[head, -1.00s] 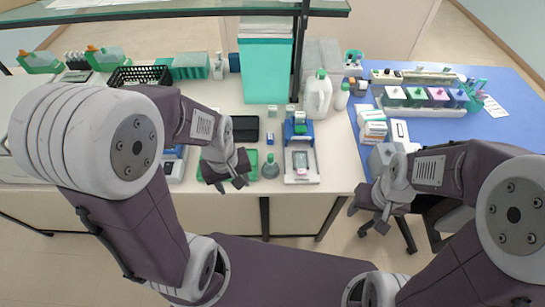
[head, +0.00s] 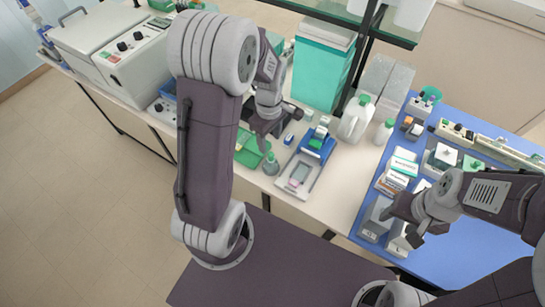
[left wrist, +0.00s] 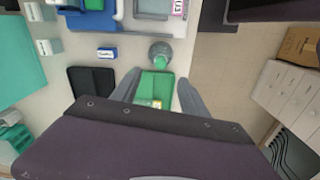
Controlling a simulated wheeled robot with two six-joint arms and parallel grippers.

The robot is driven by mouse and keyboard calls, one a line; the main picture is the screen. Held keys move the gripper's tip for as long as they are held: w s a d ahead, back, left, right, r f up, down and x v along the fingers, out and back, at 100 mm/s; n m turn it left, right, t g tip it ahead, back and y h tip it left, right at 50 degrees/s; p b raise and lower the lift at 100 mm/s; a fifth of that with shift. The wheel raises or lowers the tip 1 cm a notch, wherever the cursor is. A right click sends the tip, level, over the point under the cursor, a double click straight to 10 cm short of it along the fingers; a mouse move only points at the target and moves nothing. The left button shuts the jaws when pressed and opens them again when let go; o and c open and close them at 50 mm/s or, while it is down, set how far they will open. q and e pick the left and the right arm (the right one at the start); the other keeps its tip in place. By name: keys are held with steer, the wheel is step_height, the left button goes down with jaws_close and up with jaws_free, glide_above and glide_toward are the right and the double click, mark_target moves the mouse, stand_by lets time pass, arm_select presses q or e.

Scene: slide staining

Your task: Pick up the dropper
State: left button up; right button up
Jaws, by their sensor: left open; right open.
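A small grey, see-through bottle with a green top (head: 270,164) stands upright near the table's front edge; the green top looks like the dropper. In the left wrist view the bottle (left wrist: 160,54) is just beyond the fingertips. Beside it lies a green tray (head: 247,153), which shows between my fingers in the left wrist view (left wrist: 153,88). My left gripper (head: 266,146) is open and empty, pointing down above the tray, close to the bottle but apart from it. My right gripper (head: 414,226) is open and empty over the blue mat at the right.
A blue and grey device (head: 306,165) stands right of the bottle. A white jug with a green cap (head: 355,120) and a teal box (head: 322,75) stand behind. Small boxes (head: 400,170) sit on the blue mat (head: 460,245). A black item (left wrist: 92,90) lies near my left gripper.

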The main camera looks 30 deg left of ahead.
mark_target(271, 154)
arm_select(q)
steer(key=f, duration=0.3)
steer(key=shift+w+d+f, duration=0.15)
steer(key=shift+d+f, duration=0.1)
steer(key=shift+f, duration=0.05)
steer(key=shift+w+d+f, duration=0.1)
steer(key=shift+w+d, duration=0.05)
steer(key=shift+d, duration=0.1)
steer(key=shift+f+p, duration=0.3)
steer(key=f, duration=0.2)
steer(key=s+f, duration=0.1)
steer(key=f, duration=0.1)
steer(key=shift+a+p, duration=0.25)
steer(key=shift+p, duration=0.1)
steer(key=shift+w+d+f, duration=0.15)
steer(key=shift+f, duration=0.15)
steer(key=shift+r, duration=0.1)
jaws_close()
